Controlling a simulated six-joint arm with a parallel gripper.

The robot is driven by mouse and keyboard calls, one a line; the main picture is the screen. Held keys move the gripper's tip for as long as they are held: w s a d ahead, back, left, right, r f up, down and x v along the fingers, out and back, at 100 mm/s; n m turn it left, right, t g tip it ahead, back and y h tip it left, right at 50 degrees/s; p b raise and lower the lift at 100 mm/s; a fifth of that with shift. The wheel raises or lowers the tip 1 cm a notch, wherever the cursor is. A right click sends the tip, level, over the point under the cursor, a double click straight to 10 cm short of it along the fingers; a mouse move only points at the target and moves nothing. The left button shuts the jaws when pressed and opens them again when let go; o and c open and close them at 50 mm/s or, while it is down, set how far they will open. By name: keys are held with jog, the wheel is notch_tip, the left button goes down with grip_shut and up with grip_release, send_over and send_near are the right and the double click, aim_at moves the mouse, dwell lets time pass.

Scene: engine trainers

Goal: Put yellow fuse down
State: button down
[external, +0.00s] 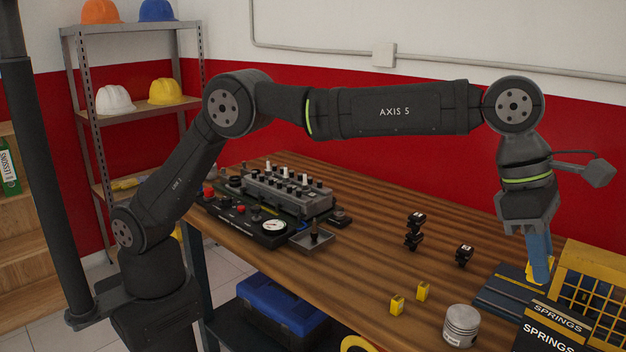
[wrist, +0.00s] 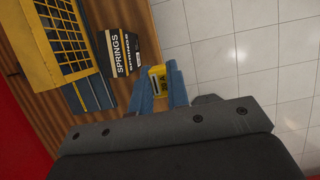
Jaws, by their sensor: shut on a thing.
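My gripper (external: 538,258) points down at the right end of the bench, its blue fingers shut on a yellow fuse. Most of this fuse is hidden by the fingers in the external view, where a yellow edge shows beside them. In the wrist view the yellow fuse (wrist: 158,72) sits between the blue fingertips of my gripper (wrist: 158,82). Two other yellow fuses stand on the wooden bench (external: 370,285): one on the left (external: 397,305) and one on the right (external: 422,291).
A metal piston (external: 461,326), SPRINGS boxes (external: 550,325) and a yellow organizer (external: 597,285) stand near my gripper. Black parts (external: 414,231) and an engine trainer (external: 285,190) are farther left. The wrist view shows floor tiles (wrist: 240,50) beyond the bench edge.

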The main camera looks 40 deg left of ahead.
jog(key=shift+d, duration=0.2)
jog(key=w+f, duration=0.2)
jog(key=w, duration=0.1)
jog(key=w+f, duration=0.2)
jog(key=w, duration=0.2)
jog(key=w+d+f, duration=0.1)
jog(key=w+f, duration=0.1)
jog(key=w, duration=0.2)
jog(key=shift+w+d+f, duration=0.1)
jog(key=shift+f, duration=0.3)
jog(key=shift+w+f, duration=0.1)
jog(key=shift+f, duration=1.95)
jog(key=shift+f, duration=0.1)
jog(key=c, duration=1.4)
grip_release()
jog(key=v, duration=1.2)
